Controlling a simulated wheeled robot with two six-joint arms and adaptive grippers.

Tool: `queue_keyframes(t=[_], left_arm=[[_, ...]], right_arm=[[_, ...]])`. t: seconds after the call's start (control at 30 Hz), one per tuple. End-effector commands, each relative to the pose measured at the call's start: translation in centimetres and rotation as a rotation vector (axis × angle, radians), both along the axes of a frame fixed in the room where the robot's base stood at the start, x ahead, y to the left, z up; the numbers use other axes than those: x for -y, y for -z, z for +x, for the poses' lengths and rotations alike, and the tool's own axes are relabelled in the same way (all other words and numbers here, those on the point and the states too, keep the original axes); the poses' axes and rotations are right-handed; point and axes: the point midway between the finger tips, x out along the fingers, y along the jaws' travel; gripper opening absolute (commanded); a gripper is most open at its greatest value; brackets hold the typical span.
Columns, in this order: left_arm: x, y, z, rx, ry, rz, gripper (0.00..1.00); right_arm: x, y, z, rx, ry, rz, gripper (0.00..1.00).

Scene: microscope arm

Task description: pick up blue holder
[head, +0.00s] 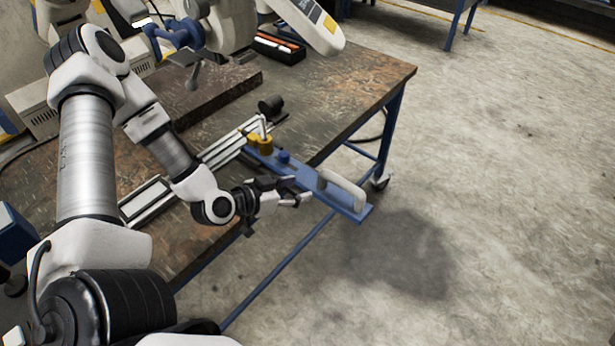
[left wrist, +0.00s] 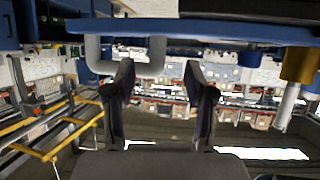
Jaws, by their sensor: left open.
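The blue holder (head: 352,208) is a long flat blue plate at the table's right edge, its near end reaching past the edge. A pale grey handle (head: 342,190) rises at that end. A yellow piece (head: 260,143) stands at the far end. My left gripper (head: 299,190) is open and empty, just left of the handle and apart from it. In the left wrist view the scene appears upside down: the blue plate (left wrist: 150,27) runs along the top and the handle (left wrist: 125,70) hangs beyond the open fingers (left wrist: 160,75). My right gripper is not seen.
Silver rails (head: 215,152) lie on the worn table (head: 345,85) beside the holder. A microscope (head: 225,25) and a box with pens (head: 278,46) stand behind. The floor right of the table is clear.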

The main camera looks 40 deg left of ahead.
Motion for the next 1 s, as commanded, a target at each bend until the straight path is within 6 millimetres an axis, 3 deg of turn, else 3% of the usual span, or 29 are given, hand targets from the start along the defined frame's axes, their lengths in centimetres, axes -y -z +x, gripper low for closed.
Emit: queue_keyframes(t=[0.1, 0.7, 0.9, 0.93, 1.0], left_arm=[[-0.5, -0.4, 1.1, 0.058, -0.003, 0.015, 0.55], [1.7, 2.6, 6.8, 0.053, -0.003, 0.012, 0.55], [1.7, 2.6, 7.0, 0.052, -0.005, 0.009, 0.55], [1.7, 2.6, 7.0, 0.052, -0.005, 0.009, 0.51], [1.7, 2.6, 7.0, 0.052, -0.005, 0.009, 0.26]], right_arm=[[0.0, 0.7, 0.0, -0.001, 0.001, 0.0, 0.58], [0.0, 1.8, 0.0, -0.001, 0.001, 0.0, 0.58], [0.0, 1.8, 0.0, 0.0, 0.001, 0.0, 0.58], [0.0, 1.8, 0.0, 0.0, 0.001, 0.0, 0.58], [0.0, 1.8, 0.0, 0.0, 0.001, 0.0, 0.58]])
